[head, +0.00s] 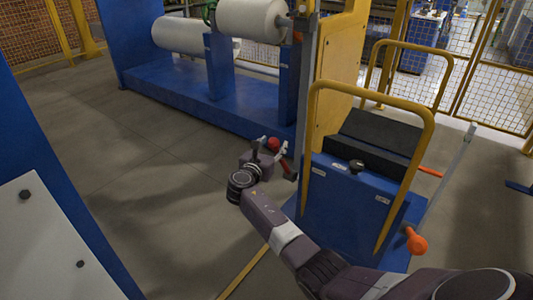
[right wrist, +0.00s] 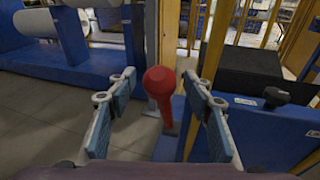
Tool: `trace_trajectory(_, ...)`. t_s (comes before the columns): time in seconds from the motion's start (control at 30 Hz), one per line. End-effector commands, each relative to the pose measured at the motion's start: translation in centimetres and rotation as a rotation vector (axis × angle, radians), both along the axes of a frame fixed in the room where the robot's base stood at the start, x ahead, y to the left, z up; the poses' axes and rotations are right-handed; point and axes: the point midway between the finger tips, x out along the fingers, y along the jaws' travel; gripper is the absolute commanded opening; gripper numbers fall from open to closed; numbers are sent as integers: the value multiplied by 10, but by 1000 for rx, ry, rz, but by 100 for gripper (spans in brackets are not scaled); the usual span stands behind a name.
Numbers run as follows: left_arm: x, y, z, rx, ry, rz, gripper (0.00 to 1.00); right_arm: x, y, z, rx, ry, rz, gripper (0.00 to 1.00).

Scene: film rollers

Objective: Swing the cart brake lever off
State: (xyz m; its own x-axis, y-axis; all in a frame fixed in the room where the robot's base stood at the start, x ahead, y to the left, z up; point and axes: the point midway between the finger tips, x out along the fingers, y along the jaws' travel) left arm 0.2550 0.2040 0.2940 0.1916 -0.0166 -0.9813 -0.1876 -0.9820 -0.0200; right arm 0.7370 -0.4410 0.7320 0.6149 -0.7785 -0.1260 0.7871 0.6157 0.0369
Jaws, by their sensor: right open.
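A lever with a round red knob (head: 273,144) stands at the left side of the blue cart (head: 345,200). Its red arm (head: 288,170) shows just right of my gripper. In the right wrist view the red knob (right wrist: 160,82) is centred between the fingers, with the lever arm running down behind it. My right gripper (head: 273,147) is open, one finger on each side of the knob. I see a gap on both sides and cannot tell how deep the knob sits between the pads. My left gripper is not in view.
The cart has a yellow handle frame (head: 430,150), a black top block (head: 372,140) and an orange knob (head: 417,242) at its right. A blue roller stand (head: 190,85) with white rolls (head: 250,18) is behind. The floor at left is clear.

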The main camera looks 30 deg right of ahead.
Motion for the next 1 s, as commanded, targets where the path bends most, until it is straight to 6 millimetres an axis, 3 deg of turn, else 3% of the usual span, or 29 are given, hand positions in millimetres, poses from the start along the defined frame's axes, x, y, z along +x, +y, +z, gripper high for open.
trace_trajectory(0.5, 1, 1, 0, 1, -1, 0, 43, -58, 74, 11, 1, 0, 2, 47)
trace_trajectory(1.0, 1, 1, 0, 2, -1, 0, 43, -66, 83, 14, -1, 1, 0, 47)
